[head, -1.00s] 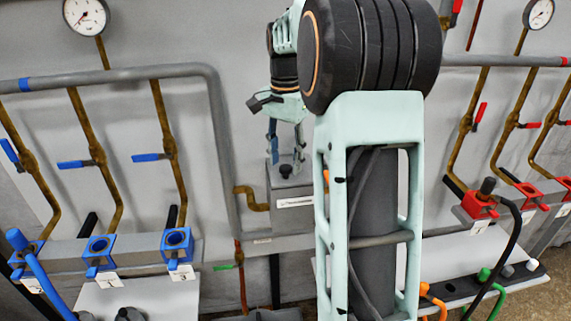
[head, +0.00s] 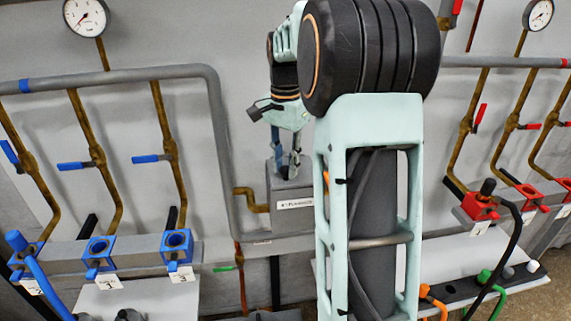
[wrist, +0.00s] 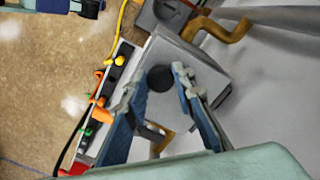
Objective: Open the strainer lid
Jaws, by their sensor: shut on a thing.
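The strainer is a grey box (head: 292,222) with a white label on its front, below my arm in the head view; it also shows in the wrist view (wrist: 190,62). Its lid is the flat top, with a round black knob (wrist: 160,78) on it. My gripper (head: 285,172) points down onto the top of the box. In the wrist view its two blue-grey fingers (wrist: 156,80) are on either side of the knob, closed on it. The lid looks seated on the box.
A brown pipe (head: 250,200) joins the box's left side, and a grey pipe (head: 222,150) runs down beside it. Blue-handled valves (head: 150,158) and blue sockets (head: 178,243) are left; red sockets (head: 480,206) and hoses are right.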

